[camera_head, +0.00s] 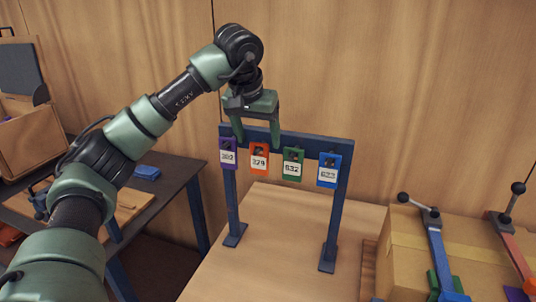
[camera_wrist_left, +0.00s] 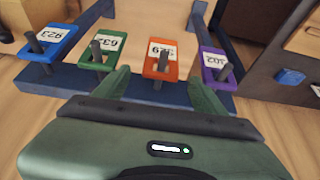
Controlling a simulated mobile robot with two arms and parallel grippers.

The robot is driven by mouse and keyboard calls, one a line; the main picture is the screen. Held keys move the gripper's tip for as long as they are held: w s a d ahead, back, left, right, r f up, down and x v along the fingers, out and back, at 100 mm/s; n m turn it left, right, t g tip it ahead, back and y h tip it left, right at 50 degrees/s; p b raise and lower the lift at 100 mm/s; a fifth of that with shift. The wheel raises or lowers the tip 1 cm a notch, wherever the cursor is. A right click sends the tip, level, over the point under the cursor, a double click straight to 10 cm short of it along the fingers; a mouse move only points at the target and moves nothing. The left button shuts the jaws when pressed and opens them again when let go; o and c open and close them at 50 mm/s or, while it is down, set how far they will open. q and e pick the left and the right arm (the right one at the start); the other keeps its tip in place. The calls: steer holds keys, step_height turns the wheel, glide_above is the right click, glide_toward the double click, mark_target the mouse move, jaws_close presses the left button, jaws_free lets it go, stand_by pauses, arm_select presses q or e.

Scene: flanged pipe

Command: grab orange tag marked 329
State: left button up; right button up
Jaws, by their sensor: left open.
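The orange tag marked 329 (camera_head: 259,158) hangs from a peg on a dark blue rack (camera_head: 312,141), second from the left. In the left wrist view the orange tag (camera_wrist_left: 160,64) appears upside down with its peg through its top. My left gripper (camera_head: 257,139) comes down from above at the rack's crossbar. Its fingers are open and lie on either side of the orange tag. In the left wrist view the open fingers (camera_wrist_left: 160,84) frame the tag, with gaps on both sides and nothing held. My right gripper is not in view.
A purple tag (camera_head: 228,154) hangs left of the orange one. A green tag marked 632 (camera_head: 292,164) and a blue tag (camera_head: 329,171) hang to its right. A cardboard box (camera_head: 400,250) and levers stand at the right. A dark side table (camera_head: 185,184) is at the left.

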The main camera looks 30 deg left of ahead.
mark_target(259, 146)
arm_select(q)
steer(key=p+x, duration=0.1)
steer(key=x, duration=0.2)
steer(key=shift+s+f+p, duration=0.25)
steer(key=shift+s+p, duration=0.05)
steer(key=shift+p, duration=0.05)
steer(key=x, duration=0.2)
steer(key=shift+w+f+p, duration=0.3)
steer(key=shift+f, duration=0.3)
steer(key=c, duration=1.2)
steer(key=shift+w, duration=0.1)
steer(key=shift+c, duration=1)
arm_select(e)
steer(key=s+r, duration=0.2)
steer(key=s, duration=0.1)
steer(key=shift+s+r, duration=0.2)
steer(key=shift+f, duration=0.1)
